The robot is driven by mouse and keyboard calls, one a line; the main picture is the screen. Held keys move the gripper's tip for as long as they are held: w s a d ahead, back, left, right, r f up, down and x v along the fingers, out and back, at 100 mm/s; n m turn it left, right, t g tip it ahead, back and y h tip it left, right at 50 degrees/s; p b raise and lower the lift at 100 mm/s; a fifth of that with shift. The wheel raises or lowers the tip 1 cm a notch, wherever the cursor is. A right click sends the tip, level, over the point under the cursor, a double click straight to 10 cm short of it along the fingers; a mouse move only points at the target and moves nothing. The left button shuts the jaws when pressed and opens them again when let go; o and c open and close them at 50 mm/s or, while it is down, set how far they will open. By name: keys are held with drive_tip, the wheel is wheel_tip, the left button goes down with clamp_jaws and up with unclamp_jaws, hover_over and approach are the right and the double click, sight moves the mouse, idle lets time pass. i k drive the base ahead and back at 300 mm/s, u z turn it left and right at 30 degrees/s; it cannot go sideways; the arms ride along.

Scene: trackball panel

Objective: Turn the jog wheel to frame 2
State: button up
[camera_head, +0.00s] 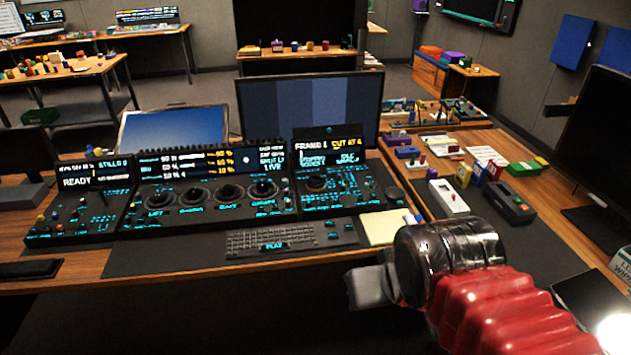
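The display (330,147) above reads "FRAME" with a character like 1, and "CUT AT" with a digit like 6. My gripper (366,287) is at the lower middle right, in front of the desk edge and apart from the panel. Its grey fingers point left; their gap is not clear.
A keyboard (285,239) lies in front of the panels, with a yellow notepad (390,228) to its right. A white device (448,197) and a dark grey device (510,203) sit on the right side. Monitors (310,108) stand behind.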

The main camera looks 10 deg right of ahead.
sight(316, 183)
drive_tip(key=k, duration=0.65)
drive_tip(key=u, duration=0.55)
drive_tip(key=i, duration=2.3)
drive_tip(key=z, duration=0.45)
